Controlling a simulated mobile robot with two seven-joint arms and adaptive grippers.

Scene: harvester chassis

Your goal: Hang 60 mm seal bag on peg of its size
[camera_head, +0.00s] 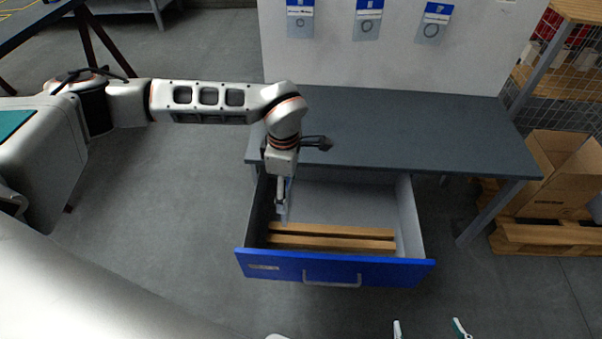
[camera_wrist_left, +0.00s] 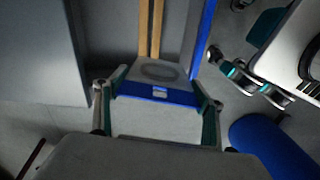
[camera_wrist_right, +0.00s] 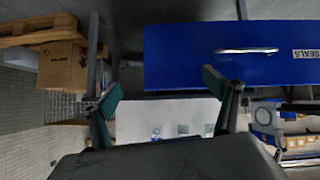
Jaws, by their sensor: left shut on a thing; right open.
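My left gripper (camera_head: 282,187) is shut on a seal bag (camera_head: 284,208) and holds it over the open drawer's left side. In the left wrist view, the bag's blue header (camera_wrist_left: 135,91) lies between the fingers, and a dark ring shows in its clear part (camera_wrist_left: 158,72). Its size print is unreadable. Three seal bags with blue headers hang on the white board (camera_head: 380,62): a left one (camera_head: 300,20), a middle one (camera_head: 367,20) and a right one (camera_head: 433,24). Their pegs are too small to make out. My right gripper (camera_head: 429,328) is open and empty, in front of the drawer.
The blue-fronted drawer (camera_head: 400,271) is pulled out below the grey bench top (camera_head: 420,130) and holds wooden slats (camera_head: 335,242). The bench top is clear. A cardboard box (camera_head: 567,170) on a pallet stands at the right, beside a wire-mesh rack (camera_head: 575,75).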

